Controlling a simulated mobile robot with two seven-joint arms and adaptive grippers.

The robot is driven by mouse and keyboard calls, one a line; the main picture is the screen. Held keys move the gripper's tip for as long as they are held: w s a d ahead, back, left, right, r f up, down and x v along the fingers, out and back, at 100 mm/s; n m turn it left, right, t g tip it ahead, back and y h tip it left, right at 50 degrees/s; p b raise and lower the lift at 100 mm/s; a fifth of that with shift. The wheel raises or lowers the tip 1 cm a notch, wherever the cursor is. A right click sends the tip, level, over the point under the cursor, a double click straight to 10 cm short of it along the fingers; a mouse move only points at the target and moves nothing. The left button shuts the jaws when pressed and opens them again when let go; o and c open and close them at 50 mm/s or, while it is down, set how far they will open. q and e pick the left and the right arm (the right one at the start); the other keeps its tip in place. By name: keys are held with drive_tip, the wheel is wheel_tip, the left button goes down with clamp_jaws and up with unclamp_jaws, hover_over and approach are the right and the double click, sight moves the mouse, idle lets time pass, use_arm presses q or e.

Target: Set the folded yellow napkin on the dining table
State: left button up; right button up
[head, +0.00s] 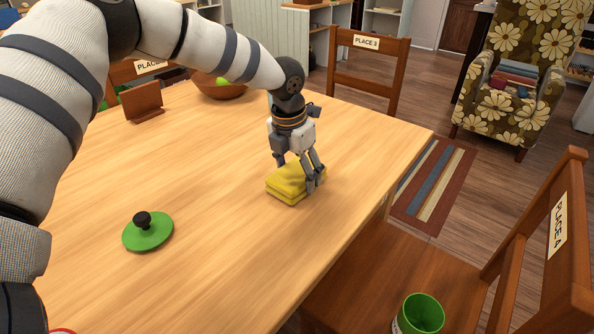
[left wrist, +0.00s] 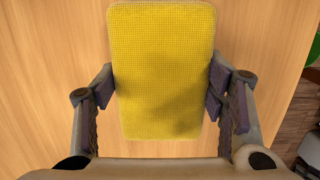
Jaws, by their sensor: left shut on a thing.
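The folded yellow napkin (head: 288,186) is at the right part of the wooden dining table (head: 215,180), near its edge. It looks to be on the tabletop or barely above it; I cannot tell exactly. My left gripper (head: 297,173) points down over the napkin, with a finger on each side, shut on it. In the left wrist view the napkin (left wrist: 160,70) lies between the two finger pads (left wrist: 160,95), flat and square to them. My right gripper is not in view.
A green lid with a black knob (head: 147,232) lies on the table. A brown bowl (head: 220,88) with green fruit and a wooden stand (head: 141,103) are farther back. Chairs (head: 368,68) stand around; a green cup (head: 421,315) is on the near-right chair (head: 400,262). The table's middle is clear.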

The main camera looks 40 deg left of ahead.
sight(292, 174)
use_arm(q)
drive_tip(key=o, duration=1.7)
drive_tip(key=shift+f, duration=0.1)
drive_tip(key=r, duration=0.4)
drive_tip(key=s+r+p, duration=0.1)
drive_tip(key=r, duration=0.7)
drive_tip(key=shift+s+r, duration=0.1)
drive_tip(key=shift+s, duration=0.3)
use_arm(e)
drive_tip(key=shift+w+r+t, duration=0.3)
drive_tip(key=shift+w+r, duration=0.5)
